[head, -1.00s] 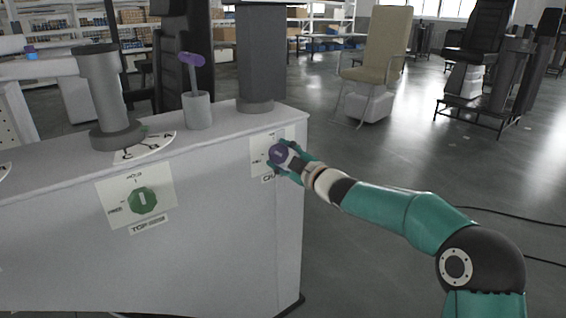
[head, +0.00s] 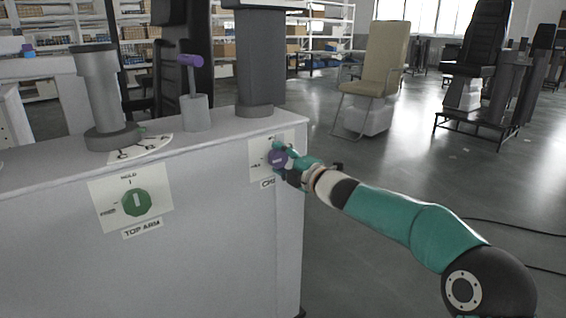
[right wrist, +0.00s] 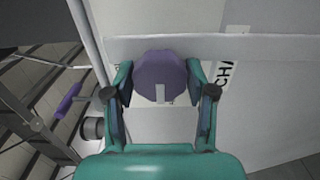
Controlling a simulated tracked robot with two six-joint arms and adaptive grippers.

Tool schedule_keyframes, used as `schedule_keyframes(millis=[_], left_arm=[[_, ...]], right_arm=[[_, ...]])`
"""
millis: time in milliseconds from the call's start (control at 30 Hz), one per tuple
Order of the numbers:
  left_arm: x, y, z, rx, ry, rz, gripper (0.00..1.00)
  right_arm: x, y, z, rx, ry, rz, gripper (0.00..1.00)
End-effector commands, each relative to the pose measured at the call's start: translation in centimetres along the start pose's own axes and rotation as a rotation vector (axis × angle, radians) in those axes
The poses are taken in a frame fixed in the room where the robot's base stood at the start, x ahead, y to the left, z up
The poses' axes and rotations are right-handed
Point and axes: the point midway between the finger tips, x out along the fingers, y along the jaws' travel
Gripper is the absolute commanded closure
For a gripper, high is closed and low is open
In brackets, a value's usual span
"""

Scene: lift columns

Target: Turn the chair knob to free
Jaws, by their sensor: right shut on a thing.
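The chair knob is purple with a pale pointer mark and sits on a white label plate on the cabinet's front, near its right corner. It shows in the head view (head: 277,158) and in the right wrist view (right wrist: 158,72). The plate's lettering is partly hidden; "CH" can be read. My right gripper (head: 281,161) is shut on the knob, one finger on each side, as the right wrist view (right wrist: 159,80) shows. The pointer mark faces the gripper's palm side in that view; its setting against the label cannot be read. My left gripper is out of view.
A green TOP ARM knob (head: 137,202) on the same front points up at HOLD. On the cabinet top (head: 218,122) stand a grey column (head: 258,62), a thick grey post (head: 103,95) and a purple-handled lever (head: 192,92). Open floor lies to the right, with a beige chair (head: 378,62) behind.

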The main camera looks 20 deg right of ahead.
Motion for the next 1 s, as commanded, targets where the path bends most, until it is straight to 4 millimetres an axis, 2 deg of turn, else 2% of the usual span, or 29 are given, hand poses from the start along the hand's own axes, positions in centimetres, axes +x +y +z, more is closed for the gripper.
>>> schedule_keyframes(millis=[33, 467, 500, 600, 1000], left_arm=[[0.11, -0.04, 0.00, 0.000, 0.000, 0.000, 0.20], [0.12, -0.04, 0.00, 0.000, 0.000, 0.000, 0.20], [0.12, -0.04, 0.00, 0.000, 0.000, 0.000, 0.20], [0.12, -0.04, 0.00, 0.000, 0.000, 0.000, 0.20], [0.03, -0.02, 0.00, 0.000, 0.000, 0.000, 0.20]], right_arm=[[0.04, -0.77, -0.09, -0.005, 0.001, -0.014, 0.79], [0.07, -0.82, -0.14, -0.015, 0.003, -0.015, 0.79], [0.07, -0.83, -0.14, -0.015, 0.003, -0.015, 0.38], [0.07, -0.74, -0.13, -0.014, 0.003, -0.013, 0.21], [-0.24, -0.27, -0.03, -0.013, 0.001, -0.005, 0.20]])
